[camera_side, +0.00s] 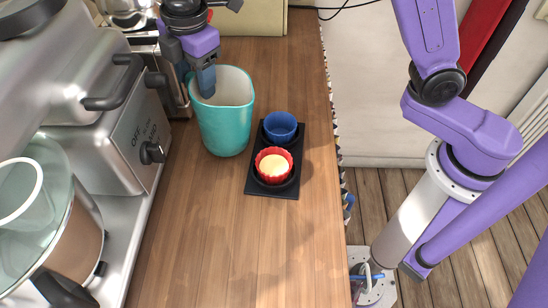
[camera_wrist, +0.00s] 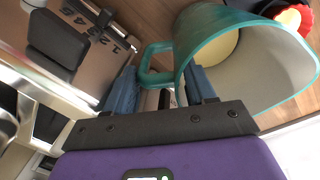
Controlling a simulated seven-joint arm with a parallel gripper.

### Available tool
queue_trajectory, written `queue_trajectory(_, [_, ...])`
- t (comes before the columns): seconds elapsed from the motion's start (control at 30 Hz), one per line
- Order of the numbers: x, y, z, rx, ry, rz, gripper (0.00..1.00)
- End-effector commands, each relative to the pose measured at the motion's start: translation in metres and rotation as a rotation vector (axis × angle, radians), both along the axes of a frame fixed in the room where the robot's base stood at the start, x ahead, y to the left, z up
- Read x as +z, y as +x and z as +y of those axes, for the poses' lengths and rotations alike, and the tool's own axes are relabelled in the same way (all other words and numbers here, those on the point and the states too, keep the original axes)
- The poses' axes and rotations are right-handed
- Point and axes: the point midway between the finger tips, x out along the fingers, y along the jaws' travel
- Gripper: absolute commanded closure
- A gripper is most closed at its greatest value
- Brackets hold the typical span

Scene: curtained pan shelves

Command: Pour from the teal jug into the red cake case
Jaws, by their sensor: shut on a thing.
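The teal jug (camera_side: 226,125) is close to upright over the wooden counter, left of the black tray. I cannot tell whether its base touches the counter. My gripper (camera_side: 206,80) is at the jug's far left side. In the wrist view my gripper (camera_wrist: 160,85) is shut on the handle of the teal jug (camera_wrist: 185,35). Pale yellow contents show low inside the jug. The red cake case (camera_side: 260,171) sits in the tray's near hollow and holds pale yellow filling. It shows partly in the wrist view (camera_wrist: 292,17). No stream shows between jug and case.
The black tray (camera_side: 254,188) also holds a blue cake case (camera_side: 280,127) behind the red one. A silver appliance (camera_side: 130,125) with knob and handle stands close left of the jug. A pot (camera_side: 70,215) is at front left. The near counter (camera_side: 220,250) is clear.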

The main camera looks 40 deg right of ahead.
Motion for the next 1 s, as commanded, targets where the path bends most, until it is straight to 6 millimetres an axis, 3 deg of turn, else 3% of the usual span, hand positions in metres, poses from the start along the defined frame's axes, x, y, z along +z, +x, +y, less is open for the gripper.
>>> queue_trajectory(0.1, [-0.007, 0.005, 0.001, -0.001, -0.01, 0.078, 1.0])
queue_trajectory(0.57, [-0.005, 0.004, 0.001, 0.001, -0.011, 0.072, 1.0])
queue_trajectory(1.0, [0.023, 0.005, 0.001, 0.001, -0.009, 0.07, 1.0])
